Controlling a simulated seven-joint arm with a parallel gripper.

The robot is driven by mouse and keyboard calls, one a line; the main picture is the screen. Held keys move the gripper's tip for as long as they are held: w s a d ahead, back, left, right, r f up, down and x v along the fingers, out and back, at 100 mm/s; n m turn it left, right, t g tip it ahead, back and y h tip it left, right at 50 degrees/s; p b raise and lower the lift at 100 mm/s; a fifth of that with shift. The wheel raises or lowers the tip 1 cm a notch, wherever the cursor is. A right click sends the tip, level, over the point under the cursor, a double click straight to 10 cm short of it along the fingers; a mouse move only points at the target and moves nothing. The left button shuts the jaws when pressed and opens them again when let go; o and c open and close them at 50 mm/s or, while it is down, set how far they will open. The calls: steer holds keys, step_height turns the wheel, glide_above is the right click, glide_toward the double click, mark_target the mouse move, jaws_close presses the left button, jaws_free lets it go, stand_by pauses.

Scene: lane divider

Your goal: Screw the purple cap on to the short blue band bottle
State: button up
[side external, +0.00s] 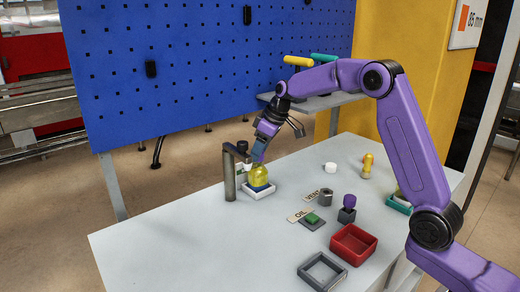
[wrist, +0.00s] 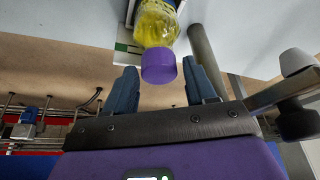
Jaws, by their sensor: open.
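A bottle with yellow contents (side external: 258,174) stands upright in a white holder, with a blue band low on it; it also shows in the wrist view (wrist: 156,24). A purple cap (wrist: 158,66) sits at the bottle's mouth in the wrist view; whether it is threaded on cannot be told. My gripper (wrist: 164,86) is open, its two blue fingers on either side of the cap with gaps to both. In the side view my gripper (side external: 259,153) is just above the bottle and hides the cap.
A grey post (side external: 229,173) stands close left of the bottle. To the right are a dark block with a purple top (side external: 348,208), a grey cylinder (side external: 326,197), a red tray (side external: 372,240), a grey frame (side external: 304,272) and another yellow bottle (side external: 367,164). The front left of the table is clear.

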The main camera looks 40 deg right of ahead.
steer(key=shift+n, duration=0.6)
steer(key=shift+d, duration=0.1)
steer(key=shift+n+g+y, duration=0.3)
steer(key=shift+n+y, duration=0.2)
steer(key=shift+n, duration=0.3)
steer(key=c, duration=0.6)
steer(key=shift+m+h, duration=0.3)
steer(key=shift+m, duration=0.4)
steer(key=o, duration=0.9)
